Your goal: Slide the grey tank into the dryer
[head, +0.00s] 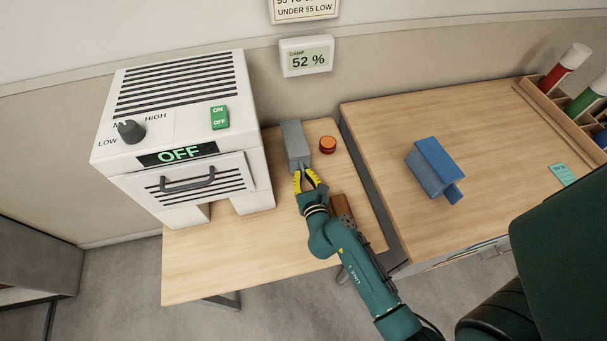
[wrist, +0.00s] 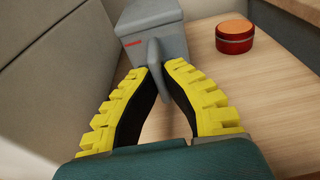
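The grey tank (head: 295,140) stands on the wooden table (head: 205,265), just right of the white dryer (head: 185,130). It also shows in the wrist view (wrist: 150,22), with a red mark and a fin-like handle towards me. My gripper (head: 304,174) has its yellow-backed fingers on both sides of this handle. In the wrist view the fingertips (wrist: 158,68) appear to press on it. The dryer's display reads OFF, and its front drawer with a dark handle looks shut. A gap shows below the drawer between the dryer's feet.
A round red-orange tin (head: 328,145) stands right of the tank. A brown block (head: 342,207) lies beside my arm, partly hidden. A blue tank-like object (head: 434,168) is on the right desk. The table's front left is clear. A wall display (head: 306,56) reads 52 %.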

